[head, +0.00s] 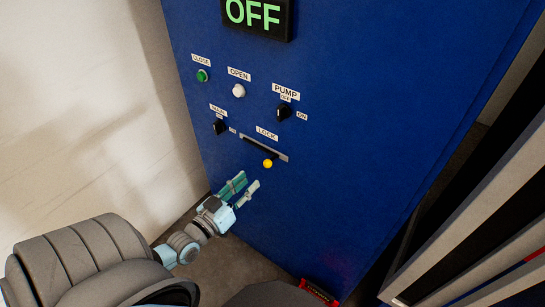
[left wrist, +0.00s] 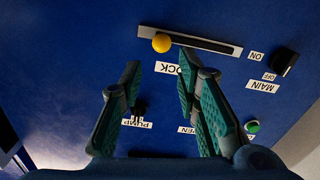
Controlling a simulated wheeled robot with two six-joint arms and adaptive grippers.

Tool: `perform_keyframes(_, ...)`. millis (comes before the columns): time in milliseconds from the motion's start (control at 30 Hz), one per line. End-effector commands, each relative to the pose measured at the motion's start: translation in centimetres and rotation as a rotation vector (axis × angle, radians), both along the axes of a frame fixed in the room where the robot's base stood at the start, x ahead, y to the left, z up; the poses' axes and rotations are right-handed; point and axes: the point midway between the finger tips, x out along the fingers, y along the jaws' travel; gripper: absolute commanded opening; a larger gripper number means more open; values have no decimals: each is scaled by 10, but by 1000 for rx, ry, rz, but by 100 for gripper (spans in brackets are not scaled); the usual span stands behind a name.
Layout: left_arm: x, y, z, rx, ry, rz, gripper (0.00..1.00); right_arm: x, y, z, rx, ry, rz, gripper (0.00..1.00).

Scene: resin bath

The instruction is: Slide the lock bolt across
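The lock bolt shows as a yellow knob (head: 268,163) on a straight slotted plate (head: 284,157) under the LOCK label (head: 267,133) on the blue cabinet front. In the head view the knob is toward the right, lower end of the slot. In the left wrist view, which is upside down, the knob (left wrist: 161,43) is near the left end of the plate (left wrist: 230,49). My left gripper (head: 249,180) is open and empty, just below the knob in the head view. In the left wrist view its fingertips (left wrist: 159,62) lie either side of the knob's line, apart from it. My right gripper is not in view.
Above the slot are the MAIN switch (head: 219,127), PUMP switch (head: 283,112), white OPEN button (head: 239,91) and green CLOSE button (head: 202,75). A display (head: 256,16) reads OFF. A pale wall stands left; a grey frame (head: 470,215) stands right.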

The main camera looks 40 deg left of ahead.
Motion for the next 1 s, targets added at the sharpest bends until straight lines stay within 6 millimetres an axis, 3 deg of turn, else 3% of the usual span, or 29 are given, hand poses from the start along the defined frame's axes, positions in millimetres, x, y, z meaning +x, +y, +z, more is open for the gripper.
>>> perform_keyframes(300,80,3,-6,1,-2,4,30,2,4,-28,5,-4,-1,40)
perform_keyframes(500,114,3,-6,1,1,4,30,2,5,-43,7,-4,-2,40)
perform_keyframes(633,124,3,-4,0,3,3,30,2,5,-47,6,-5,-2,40)
perform_keyframes(900,126,4,-3,1,4,3,30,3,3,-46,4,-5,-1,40)
perform_keyframes(1000,126,4,-3,1,4,3,15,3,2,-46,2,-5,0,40)
